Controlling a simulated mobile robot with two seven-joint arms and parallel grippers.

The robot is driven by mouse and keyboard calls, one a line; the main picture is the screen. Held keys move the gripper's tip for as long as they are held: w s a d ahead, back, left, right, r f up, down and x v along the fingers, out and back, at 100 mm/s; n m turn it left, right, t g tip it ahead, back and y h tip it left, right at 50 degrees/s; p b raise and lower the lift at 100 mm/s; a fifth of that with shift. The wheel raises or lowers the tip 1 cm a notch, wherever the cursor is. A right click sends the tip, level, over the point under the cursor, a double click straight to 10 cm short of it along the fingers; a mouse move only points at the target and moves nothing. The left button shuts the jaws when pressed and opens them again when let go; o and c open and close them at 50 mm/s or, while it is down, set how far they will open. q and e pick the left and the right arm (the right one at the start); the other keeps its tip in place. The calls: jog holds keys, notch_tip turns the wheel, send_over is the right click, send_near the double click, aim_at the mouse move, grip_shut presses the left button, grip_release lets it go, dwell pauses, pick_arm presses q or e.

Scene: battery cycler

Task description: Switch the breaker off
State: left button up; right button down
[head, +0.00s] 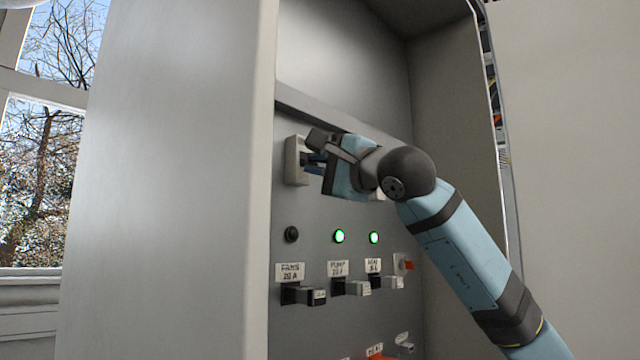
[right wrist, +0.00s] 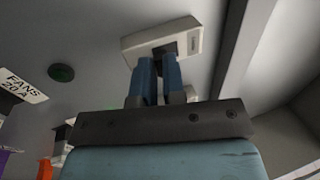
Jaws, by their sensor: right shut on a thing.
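The breaker (head: 293,160) is a pale box on the upper left of the grey panel inside the open cabinet. In the right wrist view its pale face (right wrist: 193,38) has a dark slot, where the handle sits. My right gripper (head: 309,160) reaches it from the right. Its two blue fingers (right wrist: 158,62) are close together at the slot, shut on the breaker handle. The fingers hide most of the handle, so I cannot tell its position. My left gripper is in neither view.
Below are a dark lamp (head: 292,234) and two lit green lamps (head: 339,236) (head: 374,237). Under them are labelled switches, FANS (head: 304,294) and PUMP (head: 350,287) among them. The cabinet's side wall (head: 175,180) stands left of the panel.

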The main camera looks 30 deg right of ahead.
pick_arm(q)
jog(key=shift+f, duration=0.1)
pick_arm(e)
jog(key=shift+t, duration=0.3)
jog(key=c, duration=1.5)
grip_release()
pick_arm(q)
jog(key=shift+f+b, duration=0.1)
jog(key=shift+b, duration=0.2)
pick_arm(e)
jog(key=shift+f, duration=0.1)
pick_arm(q)
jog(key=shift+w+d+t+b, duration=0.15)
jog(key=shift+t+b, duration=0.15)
jog(key=shift+b, duration=0.45)
pick_arm(e)
jog(key=v, duration=1.3)
jog(key=shift+s+d, duration=0.2)
jog(key=shift+s, duration=0.05)
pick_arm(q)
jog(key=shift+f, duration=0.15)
pick_arm(e)
jog(key=shift+f, duration=0.1)
